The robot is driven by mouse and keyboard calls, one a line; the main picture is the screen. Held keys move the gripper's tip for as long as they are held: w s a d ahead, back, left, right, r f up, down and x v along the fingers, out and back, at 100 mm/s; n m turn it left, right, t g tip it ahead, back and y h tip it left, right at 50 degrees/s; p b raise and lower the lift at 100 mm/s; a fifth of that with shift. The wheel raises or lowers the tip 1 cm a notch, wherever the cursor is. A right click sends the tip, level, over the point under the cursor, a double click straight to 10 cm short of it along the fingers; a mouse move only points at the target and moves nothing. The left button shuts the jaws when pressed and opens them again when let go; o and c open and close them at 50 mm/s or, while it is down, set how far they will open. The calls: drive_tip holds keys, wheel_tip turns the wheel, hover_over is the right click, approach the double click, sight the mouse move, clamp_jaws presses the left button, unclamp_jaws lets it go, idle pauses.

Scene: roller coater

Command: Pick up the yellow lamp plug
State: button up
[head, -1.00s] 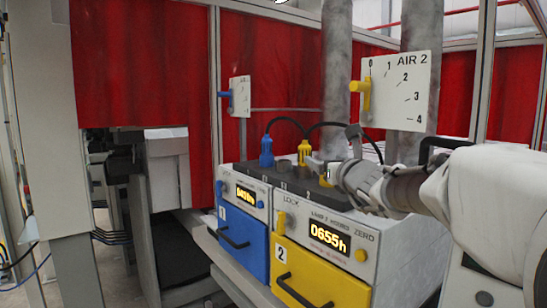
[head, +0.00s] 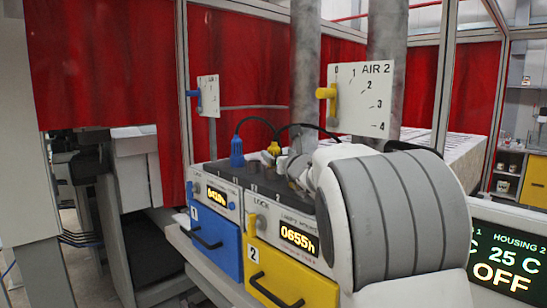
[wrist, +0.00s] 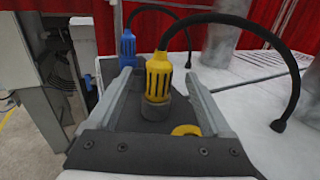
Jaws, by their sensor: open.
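The yellow lamp plug (wrist: 158,77) stands upright in a dark grey round socket in the wrist view, with a black cable arching from its top to the right. My gripper (wrist: 159,74) is open, with one finger on each side of the plug. Gaps show between the plug and both fingers, so I see no grip on it. In the head view, the yellow plug (head: 274,148) shows at the back of the lamp units' dark top. My arm hides most of the gripper there.
A blue plug (wrist: 128,45) stands behind and left of the yellow one, with its own arched cable. A yellow ring (wrist: 186,130) lies on the dark top near the right finger. The AIR 2 panel (head: 362,100) and grey pipes (head: 305,80) stand behind.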

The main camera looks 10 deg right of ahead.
sight(276, 152)
drive_tip(key=shift+w+a+p, duration=0.2)
drive_tip(key=shift+w+p, duration=0.35)
drive_tip(key=shift+w, duration=0.55)
drive_tip(key=shift+w+a+p, duration=0.15)
drive_tip(key=shift+w+p, duration=0.35)
drive_tip(key=shift+w, duration=0.6)
clamp_jaws()
